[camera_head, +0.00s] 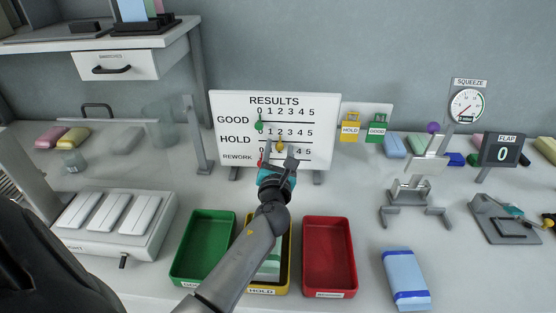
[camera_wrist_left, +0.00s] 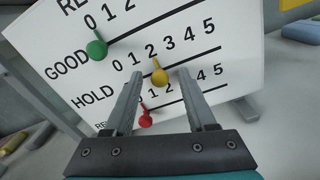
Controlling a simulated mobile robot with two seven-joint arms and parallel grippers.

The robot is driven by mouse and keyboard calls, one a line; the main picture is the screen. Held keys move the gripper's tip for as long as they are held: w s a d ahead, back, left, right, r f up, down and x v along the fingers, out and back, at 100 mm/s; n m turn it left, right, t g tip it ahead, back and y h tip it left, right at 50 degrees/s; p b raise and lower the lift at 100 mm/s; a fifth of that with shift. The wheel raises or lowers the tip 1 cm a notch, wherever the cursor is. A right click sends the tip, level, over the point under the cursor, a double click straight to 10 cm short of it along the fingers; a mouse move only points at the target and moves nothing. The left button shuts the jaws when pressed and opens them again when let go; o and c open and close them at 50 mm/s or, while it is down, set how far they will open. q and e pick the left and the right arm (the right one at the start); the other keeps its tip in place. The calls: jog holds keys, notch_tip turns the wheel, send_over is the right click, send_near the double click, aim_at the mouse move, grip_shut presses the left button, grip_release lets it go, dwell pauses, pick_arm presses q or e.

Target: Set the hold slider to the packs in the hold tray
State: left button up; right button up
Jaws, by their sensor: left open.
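The white results board (camera_head: 225,105) has rows for good, hold and rework, numbered 0 to 5. The yellow hold slider knob (camera_wrist_left: 159,76) stands under 2; it also shows in the head view (camera_head: 280,146). The green good knob (camera_wrist_left: 97,49) is at 0. The red rework knob (camera_wrist_left: 145,119) is low at the left, near 0. My left gripper (camera_head: 278,161) is open, its fingertips (camera_wrist_left: 159,82) spread to either side of the yellow knob; contact cannot be told. The yellow hold tray (camera_head: 287,254) holds pale green packing, partly hidden by my left arm, so its packs cannot be counted.
The green tray (camera_head: 177,270) and red tray (camera_head: 351,270) flank the hold tray; both look empty. A blue pack (camera_head: 405,278) lies at the right. A clamp stand (camera_head: 408,195), flap display (camera_head: 503,150) and squeeze gauge (camera_head: 467,106) stand right of the board.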

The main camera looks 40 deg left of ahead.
pick_arm(q)
jog(key=v, duration=1.5)
jog(key=shift+d+p, duration=0.1)
jog(key=shift+p, duration=0.3)
jog(key=shift+f, duration=0.1)
